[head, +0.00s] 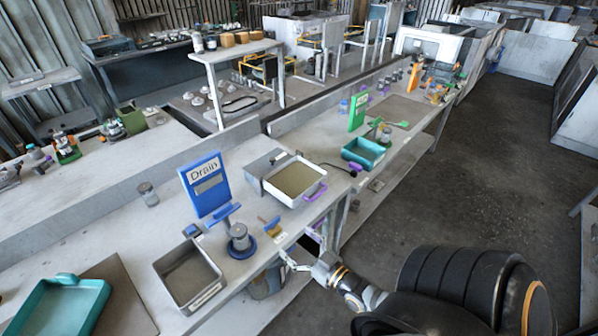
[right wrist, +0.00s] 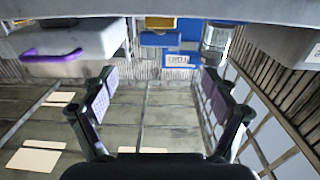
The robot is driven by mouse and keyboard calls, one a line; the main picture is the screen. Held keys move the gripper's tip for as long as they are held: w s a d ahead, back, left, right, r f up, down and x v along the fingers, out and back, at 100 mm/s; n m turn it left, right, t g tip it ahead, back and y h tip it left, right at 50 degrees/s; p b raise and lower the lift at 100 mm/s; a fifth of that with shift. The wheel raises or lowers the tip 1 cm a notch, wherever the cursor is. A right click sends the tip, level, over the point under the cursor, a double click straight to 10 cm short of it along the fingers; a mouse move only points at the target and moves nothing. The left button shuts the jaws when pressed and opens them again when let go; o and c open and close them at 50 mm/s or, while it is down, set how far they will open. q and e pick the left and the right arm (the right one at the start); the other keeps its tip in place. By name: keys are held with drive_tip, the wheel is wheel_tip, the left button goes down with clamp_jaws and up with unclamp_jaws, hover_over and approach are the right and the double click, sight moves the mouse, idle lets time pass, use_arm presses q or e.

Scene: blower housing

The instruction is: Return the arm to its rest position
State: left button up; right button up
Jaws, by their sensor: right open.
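My right arm comes in from the lower right in the head view. Its right gripper (head: 290,262) is at the front edge of the near bench, beside the blue stand and apart from it. In the right wrist view the right gripper (right wrist: 160,95) has its two fingers wide apart with nothing between them. Beyond the fingers is open space. My left gripper is not in view.
The bench (head: 120,215) holds a blue "Drain" sign (head: 205,185), a grey tray (head: 188,275), a grey canister (head: 239,237) on a blue base, a white tray (head: 294,180) and a teal bin (head: 364,152). The floor (head: 480,170) at right is clear.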

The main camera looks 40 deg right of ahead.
drive_tip(key=shift+s, duration=0.4)
drive_tip(key=shift+f, duration=0.1)
drive_tip(key=s+d+f+g+h, duration=0.15)
drive_tip(key=s+f+g, duration=0.3)
drive_tip(key=f, duration=0.85)
drive_tip(key=s+d+f+g+h, duration=0.15)
drive_tip(key=s+f+g, duration=0.3)
drive_tip(key=f, duration=0.85)
drive_tip(key=s+a+f+g, duration=0.3)
drive_tip(key=s+f+g, duration=0.1)
drive_tip(key=s+f, duration=0.4)
drive_tip(key=s+a+f+g+y, duration=0.1)
drive_tip(key=s+a+f+g, duration=0.2)
drive_tip(key=s+f, duration=0.5)
drive_tip(key=s+a, duration=0.1)
drive_tip(key=s, duration=0.3)
drive_tip(key=shift+s+a+g, duration=0.25)
drive_tip(key=shift+g, duration=0.15)
